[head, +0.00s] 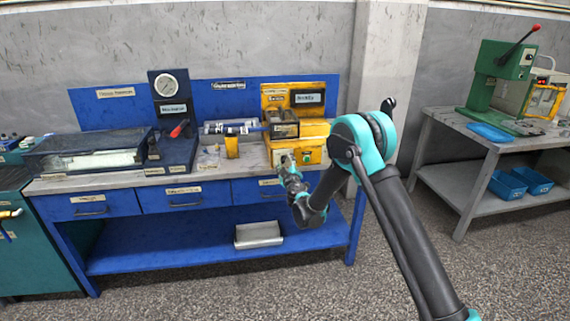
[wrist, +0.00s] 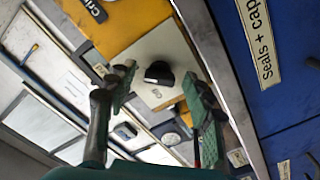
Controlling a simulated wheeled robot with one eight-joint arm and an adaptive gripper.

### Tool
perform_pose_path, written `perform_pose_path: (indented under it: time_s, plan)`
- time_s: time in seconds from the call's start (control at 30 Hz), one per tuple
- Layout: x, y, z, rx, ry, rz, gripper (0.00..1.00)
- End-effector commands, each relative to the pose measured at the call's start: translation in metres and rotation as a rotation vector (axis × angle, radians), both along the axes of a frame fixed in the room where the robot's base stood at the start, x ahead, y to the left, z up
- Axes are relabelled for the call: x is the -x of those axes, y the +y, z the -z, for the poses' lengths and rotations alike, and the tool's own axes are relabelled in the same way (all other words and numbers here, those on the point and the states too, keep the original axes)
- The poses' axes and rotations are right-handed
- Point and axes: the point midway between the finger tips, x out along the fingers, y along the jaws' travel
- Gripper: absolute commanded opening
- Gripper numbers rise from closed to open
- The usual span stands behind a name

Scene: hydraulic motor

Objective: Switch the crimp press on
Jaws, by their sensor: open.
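The crimp press is the yellow machine (head: 316,133) at the right end of the blue workbench. In the wrist view, part of its yellow body (wrist: 125,22) shows with a dark label partly reading "Cri". On its pale plate (wrist: 185,48) sits a black rotary knob (wrist: 158,72) with a light mark. My gripper (wrist: 158,82) is open, with one green-tipped finger on each side of the knob in the picture. Contact with the knob cannot be seen. In the head view, my gripper (head: 286,160) is in front of the press's lower left part and hides the knob.
The blue bench (head: 215,235) has labelled drawers, including one marked "Seals + cap" (wrist: 262,40). A gauge unit with a red lever (head: 179,128) stands left of the press. A metal tray (head: 258,234) lies on the lower shelf. A green press (head: 497,75) stands on the right-hand table.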

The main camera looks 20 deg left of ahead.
Motion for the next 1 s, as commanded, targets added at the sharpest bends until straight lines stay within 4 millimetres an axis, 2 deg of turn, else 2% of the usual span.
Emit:
perform_pose_path:
  time_s: [0.17,0.27,0.7,0.83,1.0]
  plan:
    - [0.003,-0.001,0.000,0.000,0.000,0.000,0.52]
    - [0.011,-0.006,0.000,0.001,-0.001,0.000,0.52]
    - [0.082,-0.050,0.000,0.000,0.000,0.000,0.52]
    - [0.095,-0.058,0.000,0.000,0.000,0.000,0.52]
    - [0.102,-0.063,0.000,0.000,0.000,0.000,0.52]
